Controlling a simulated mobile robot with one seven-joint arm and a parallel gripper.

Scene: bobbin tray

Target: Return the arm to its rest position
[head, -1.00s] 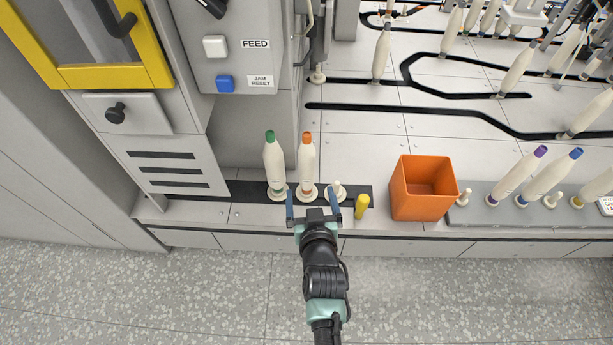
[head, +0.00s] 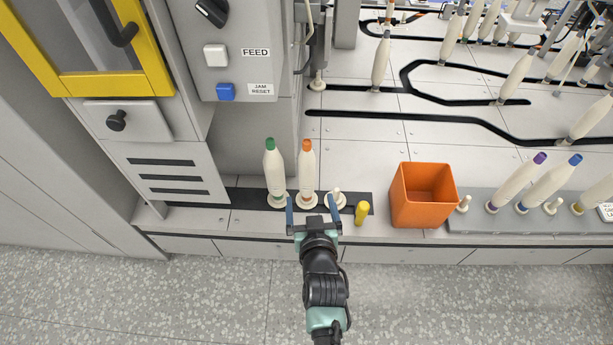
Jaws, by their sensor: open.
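My gripper (head: 314,207) is open, with its two blue fingers apart and nothing seen between them. It is at the front edge of the bench, in front of the orange-tipped bobbin (head: 306,170) and an empty peg (head: 336,197). My arm (head: 325,280) reaches up from the bottom of the view over the floor. A green-tipped bobbin (head: 273,170) stands upright to the left of the orange-tipped one. Both stand on round pale bases on a dark strip.
A yellow cylinder (head: 362,211) stands right of the gripper. An orange bin (head: 423,196) sits further right, beside a grey tray (head: 480,222) with purple- and blue-tipped bobbins. A control panel (head: 235,50) rises at the left. The speckled floor (head: 150,300) in front is clear.

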